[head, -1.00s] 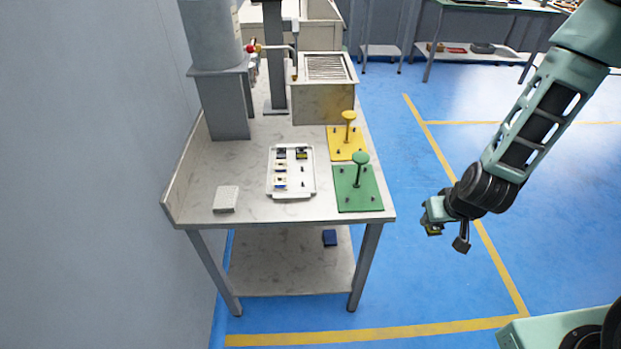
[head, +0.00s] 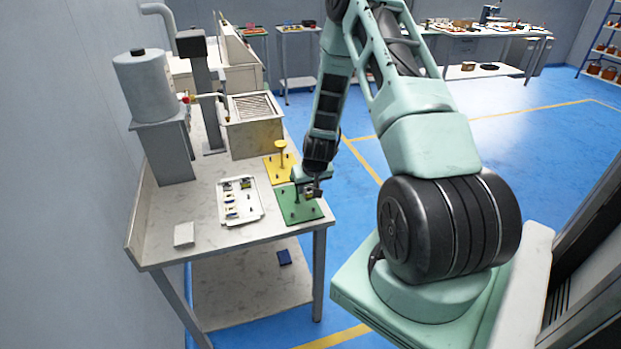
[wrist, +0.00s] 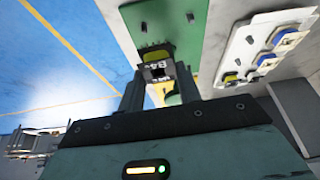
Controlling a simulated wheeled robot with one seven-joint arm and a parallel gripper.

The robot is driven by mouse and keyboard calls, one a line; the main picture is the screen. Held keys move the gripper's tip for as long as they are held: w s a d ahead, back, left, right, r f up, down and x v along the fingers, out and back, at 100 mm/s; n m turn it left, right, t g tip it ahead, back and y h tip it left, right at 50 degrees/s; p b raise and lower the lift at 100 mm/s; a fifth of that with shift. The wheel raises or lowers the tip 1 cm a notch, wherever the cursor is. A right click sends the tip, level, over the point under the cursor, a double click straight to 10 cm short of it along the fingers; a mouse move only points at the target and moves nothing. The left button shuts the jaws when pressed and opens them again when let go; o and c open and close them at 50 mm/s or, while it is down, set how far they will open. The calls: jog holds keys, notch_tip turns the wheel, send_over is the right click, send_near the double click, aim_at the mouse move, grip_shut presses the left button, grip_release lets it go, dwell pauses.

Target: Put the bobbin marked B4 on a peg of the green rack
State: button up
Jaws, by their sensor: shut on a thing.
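My gripper (head: 314,190) is over the right part of the green rack (head: 290,214) in the head view. It is shut on a small bobbin with dark and yellow parts. In the wrist view the bobbin (wrist: 157,70) sits between the fingers (wrist: 158,92), its label reading B4. I cannot tell whether the bobbin touches a peg. My gripper hides part of the rack and its post in the head view.
A white tray (head: 226,212) with several bobbins lies left of the green rack. The yellow rack (head: 270,172) with its tall post stands behind. A pale block (head: 184,235) lies near the front left.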

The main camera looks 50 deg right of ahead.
jog(key=shift+s+d, duration=0.15)
jog(key=shift+d, duration=0.6)
jog(key=shift+f+b, duration=1.7)
jog(key=shift+f, duration=0.7)
jog(key=shift+s, duration=0.2)
jog(key=shift+f, duration=0.2)
jog(key=shift+f+b, duration=0.9)
jog(key=shift+b, duration=0.1)
jog(key=o, duration=1)
jog(key=shift+o, duration=0.2)
jog(key=shift+r, duration=0.1)
jog(key=b+v, duration=0.1)
jog(key=v, duration=1.6)
jog(key=shift+a+r, duration=0.15)
jog(key=shift+a, duration=0.05)
jog(key=shift+w, duration=0.1)
